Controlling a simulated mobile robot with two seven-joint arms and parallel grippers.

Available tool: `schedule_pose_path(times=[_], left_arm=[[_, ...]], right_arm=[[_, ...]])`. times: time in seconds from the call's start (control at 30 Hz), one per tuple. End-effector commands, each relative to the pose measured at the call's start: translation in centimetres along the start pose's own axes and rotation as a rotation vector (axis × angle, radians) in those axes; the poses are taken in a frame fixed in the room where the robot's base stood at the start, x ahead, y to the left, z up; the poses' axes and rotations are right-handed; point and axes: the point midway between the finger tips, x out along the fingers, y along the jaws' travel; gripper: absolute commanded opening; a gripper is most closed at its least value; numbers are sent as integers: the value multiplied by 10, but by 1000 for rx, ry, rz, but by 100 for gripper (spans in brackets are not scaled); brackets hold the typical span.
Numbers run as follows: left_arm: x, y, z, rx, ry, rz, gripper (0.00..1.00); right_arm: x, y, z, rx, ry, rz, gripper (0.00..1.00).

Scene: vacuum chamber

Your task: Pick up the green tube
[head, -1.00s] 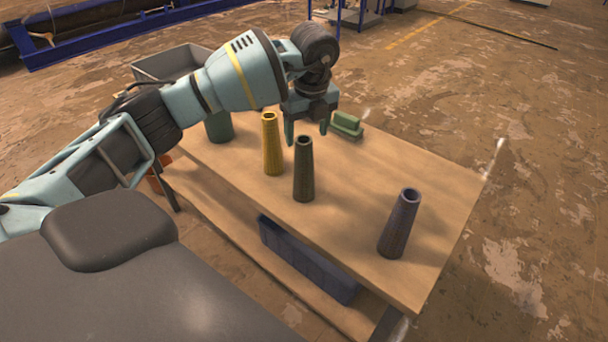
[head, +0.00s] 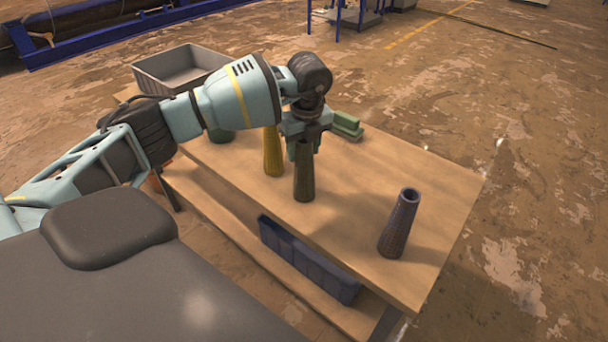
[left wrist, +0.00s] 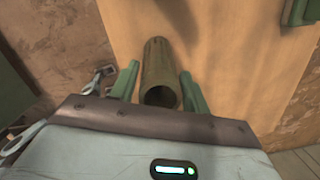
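The dark green tube (head: 304,180) stands upright on the wooden table, tapering towards its top. My left gripper (head: 303,150) is over it, pointing down, with its fingers on either side of the tube's upper end. In the left wrist view the tube (left wrist: 160,68) lies between the two green fingers (left wrist: 160,88), its open mouth facing the camera. Narrow gaps seem to show beside it, so the fingers look open. The tube's top is hidden by the gripper in the head view. My right gripper is not in view.
A yellow tube (head: 272,155) stands close to the left, partly hidden by my arm. A purple tube (head: 399,224) stands to the right. Green blocks (head: 346,126) lie behind. A grey bin (head: 180,68) is at the back left; a blue bin (head: 308,262) is on the lower shelf.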

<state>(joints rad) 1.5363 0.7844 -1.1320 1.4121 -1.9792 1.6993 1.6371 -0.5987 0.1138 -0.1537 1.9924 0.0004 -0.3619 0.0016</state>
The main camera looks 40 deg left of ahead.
Motion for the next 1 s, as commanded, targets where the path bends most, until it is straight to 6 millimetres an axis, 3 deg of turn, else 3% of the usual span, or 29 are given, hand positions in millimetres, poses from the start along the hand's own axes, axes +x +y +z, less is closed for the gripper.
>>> schedule_pose_path(times=[0.03, 0.3, 0.67, 0.93, 1.0], left_arm=[[0, 0, 0, 0, 0, 0, 40], [0, 0, 0, 0, 0, -1, 7], [-6, 0, 1, 0, 0, -1, 7], [-38, -1, 5, 0, 0, -3, 7], [-37, 11, 0, 3, 0, 1, 7]], right_arm=[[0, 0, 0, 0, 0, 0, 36], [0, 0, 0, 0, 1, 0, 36], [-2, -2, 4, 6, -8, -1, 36], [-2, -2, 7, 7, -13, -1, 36], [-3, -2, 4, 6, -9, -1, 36]])
